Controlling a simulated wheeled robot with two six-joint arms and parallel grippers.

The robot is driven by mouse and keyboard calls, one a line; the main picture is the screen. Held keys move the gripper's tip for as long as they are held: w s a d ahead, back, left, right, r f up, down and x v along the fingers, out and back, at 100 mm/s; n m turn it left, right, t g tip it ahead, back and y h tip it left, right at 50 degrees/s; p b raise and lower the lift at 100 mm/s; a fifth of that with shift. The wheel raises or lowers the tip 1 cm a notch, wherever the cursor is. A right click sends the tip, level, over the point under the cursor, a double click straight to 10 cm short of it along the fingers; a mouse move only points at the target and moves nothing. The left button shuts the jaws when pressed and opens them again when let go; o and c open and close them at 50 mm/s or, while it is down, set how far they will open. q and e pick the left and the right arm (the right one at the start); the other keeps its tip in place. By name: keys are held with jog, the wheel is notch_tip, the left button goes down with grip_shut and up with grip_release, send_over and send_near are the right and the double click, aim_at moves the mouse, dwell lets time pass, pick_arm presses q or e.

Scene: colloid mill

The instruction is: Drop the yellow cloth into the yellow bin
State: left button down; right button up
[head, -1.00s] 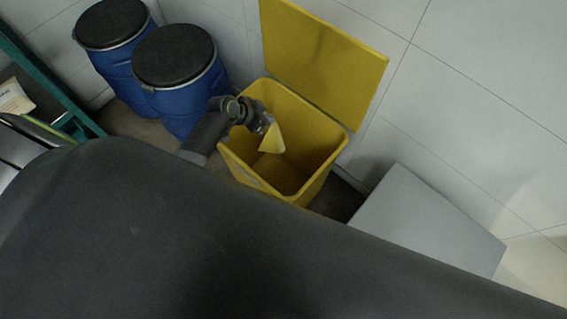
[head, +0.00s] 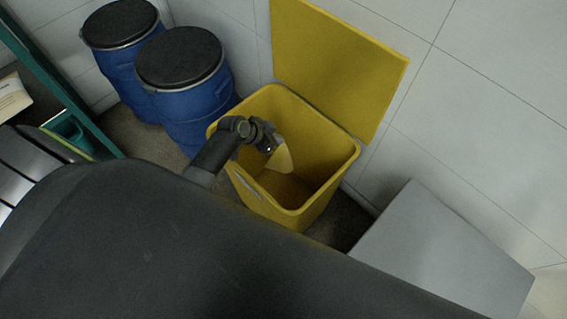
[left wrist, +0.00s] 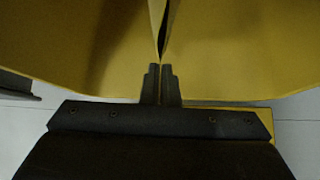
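The yellow bin (head: 345,158) stands against the wall with its lid (head: 338,62) up. My left gripper (head: 272,147) is over the bin's opening, near the rim closest to the blue drums. It is shut on the yellow cloth (head: 281,160), which hangs down from the fingers inside the bin's outline. My right gripper is in neither view.
Two blue drums with black lids, one nearer (head: 190,95) and one farther (head: 122,28), stand left of the bin. A grey box (head: 440,255) stands to its right. A green frame (head: 60,85) is at the far left.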

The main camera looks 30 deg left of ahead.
pick_arm(q)
jog(key=shift+f, duration=0.4)
jog(key=shift+c, duration=1.4)
grip_release()
notch_tip(320, 180, up, 6)
jog(key=s+a+g+y+p, duration=0.1)
jog(key=g+p, duration=0.3)
jog(key=p, duration=0.8)
jog(key=shift+s+a+y, duration=0.15)
jog(key=shift+s+y, duration=0.3)
jog(key=shift+y, duration=0.35)
